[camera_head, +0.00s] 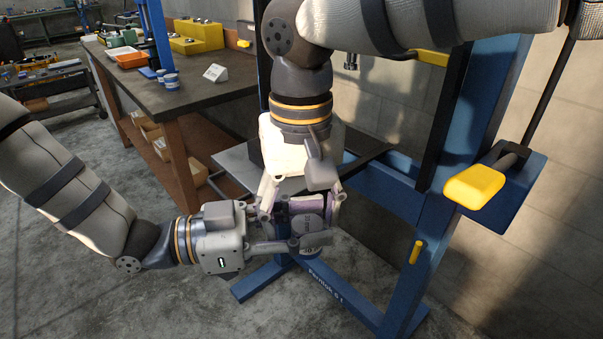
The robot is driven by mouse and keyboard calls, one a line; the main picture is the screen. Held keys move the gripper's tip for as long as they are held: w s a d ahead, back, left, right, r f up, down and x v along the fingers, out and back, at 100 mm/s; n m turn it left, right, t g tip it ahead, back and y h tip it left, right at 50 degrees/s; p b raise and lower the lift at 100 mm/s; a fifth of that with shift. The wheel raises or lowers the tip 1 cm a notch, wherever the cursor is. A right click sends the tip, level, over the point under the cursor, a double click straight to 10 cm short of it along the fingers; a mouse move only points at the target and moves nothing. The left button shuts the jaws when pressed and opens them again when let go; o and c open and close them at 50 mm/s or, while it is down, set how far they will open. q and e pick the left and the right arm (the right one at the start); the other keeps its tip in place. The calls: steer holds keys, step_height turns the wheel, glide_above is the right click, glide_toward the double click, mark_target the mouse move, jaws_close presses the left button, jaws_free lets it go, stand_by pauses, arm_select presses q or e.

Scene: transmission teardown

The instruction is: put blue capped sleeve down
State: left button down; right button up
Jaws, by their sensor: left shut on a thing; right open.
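A short cylindrical part with purple-grey and dark surfaces, apparently the blue capped sleeve (309,226), is in mid-picture in front of the blue press frame. My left gripper (300,232) reaches in from the left and is shut on it. My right gripper (302,203) comes down from above and is open, its fingers on either side of the part's upper end. I cannot tell whether the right fingers touch it. The fingers of both grippers hide much of the part, and its blue cap is not clear.
The blue press frame (425,270) with a yellow-ended handle (474,188) stands at right. A grey plate (240,165) lies behind the grippers. The brown workbench (222,90) at upper left holds an orange tray (131,59) and yellow blocks (200,36). Its front part has bare room.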

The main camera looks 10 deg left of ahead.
steer(key=shift+f, duration=1.1)
arm_select(q)
steer(key=shift+r, duration=0.1)
arm_select(e)
steer(key=shift+a, duration=0.1)
jaws_close()
arm_select(q)
steer(key=c, duration=1)
jaws_free()
arm_select(e)
steer(key=shift+s, duration=0.1)
